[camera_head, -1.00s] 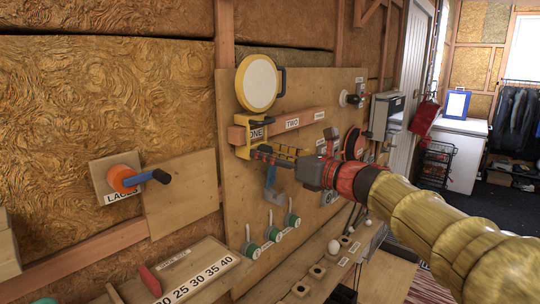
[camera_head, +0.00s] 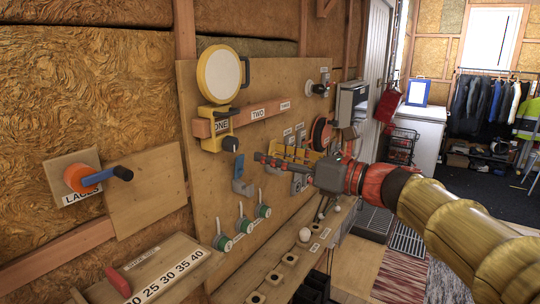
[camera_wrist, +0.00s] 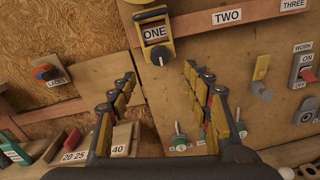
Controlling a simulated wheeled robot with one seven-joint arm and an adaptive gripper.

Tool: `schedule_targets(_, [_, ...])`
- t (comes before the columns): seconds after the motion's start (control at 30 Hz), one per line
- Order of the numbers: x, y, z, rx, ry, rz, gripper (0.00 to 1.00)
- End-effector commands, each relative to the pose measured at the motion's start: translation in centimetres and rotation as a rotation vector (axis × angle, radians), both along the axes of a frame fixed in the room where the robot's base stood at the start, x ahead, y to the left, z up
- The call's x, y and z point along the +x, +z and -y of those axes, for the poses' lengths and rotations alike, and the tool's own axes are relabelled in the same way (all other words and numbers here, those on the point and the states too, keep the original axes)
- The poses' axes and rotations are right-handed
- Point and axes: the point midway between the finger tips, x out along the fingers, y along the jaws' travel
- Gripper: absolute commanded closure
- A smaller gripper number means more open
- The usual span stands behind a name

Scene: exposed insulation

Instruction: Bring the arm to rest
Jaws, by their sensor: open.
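My gripper (camera_head: 262,158) is at the end of my raised arm, in front of the wooden panel (camera_head: 205,184) on the wall. In the wrist view my gripper (camera_wrist: 160,82) has its two yellow-and-black fingers spread wide apart with nothing between them. Beyond the fingers is the yellow device labelled ONE (camera_wrist: 155,32), with a dark knob at its lower end. In the head view this device (camera_head: 214,140) hangs below the round yellow-rimmed disc (camera_head: 220,75), to the left of my fingertips. The fingers look apart from it.
An orange knob with a blue handle (camera_head: 84,178) is at left. A numbered ledge (camera_head: 170,278) juts out below.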

Motion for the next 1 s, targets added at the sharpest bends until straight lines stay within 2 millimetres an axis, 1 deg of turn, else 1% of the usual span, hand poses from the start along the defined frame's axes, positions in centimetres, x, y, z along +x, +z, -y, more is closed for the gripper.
schedule_targets(0.2, [0.0,0.0,0.0,0.003,0.0,-0.005,0.51])
schedule_targets(0.3, [0.2,-0.1,0.1,0.028,-0.011,-0.047,0.51])
schedule_targets(0.37, [1.2,-0.2,0.8,0.06,-0.053,-0.102,0.51])
schedule_targets(0.43, [3.1,-0.2,2.3,0.145,-0.145,-0.195,0.51])
schedule_targets(0.47, [4.1,-0.5,3.3,0.195,-0.196,-0.246,0.51])
schedule_targets(0.5, [5.4,-1.1,4.7,0.272,-0.268,-0.319,0.51])
schedule_targets(0.57, [7.0,-2.2,7.2,0.403,-0.382,-0.432,0.51])
schedule_targets(0.6, [7.8,-2.9,9.0,0.497,-0.46,-0.504,0.51])
schedule_targets(0.67, [8.4,-4.1,11.9,0.648,-0.574,-0.608,0.51])
schedule_targets(0.7, [8.5,-5.0,13.9,0.754,-0.652,-0.675,0.51])
schedule_targets(0.73, [8.4,-5.8,15.3,0.836,-0.71,-0.724,0.51])
schedule_targets(0.77, [8.1,-6.6,16.8,0.919,-0.767,-0.772,0.51])
schedule_targets(0.8, [7.4,-7.8,18.6,1.032,-0.841,-0.834,0.51])
schedule_targets(0.87, [5.9,-9.7,21.2,1.202,-0.951,-0.919,0.51])
schedule_targets(0.9, [4.6,-11.1,22.8,1.319,-1.024,-0.975,0.51])
schedule_targets(0.97, [2.0,-13.4,24.8,1.493,-1.131,-1.052,0.51])
schedule_targets(1.0, [0.2,-15.0,25.8,1.607,-1.202,-1.1,0.51])
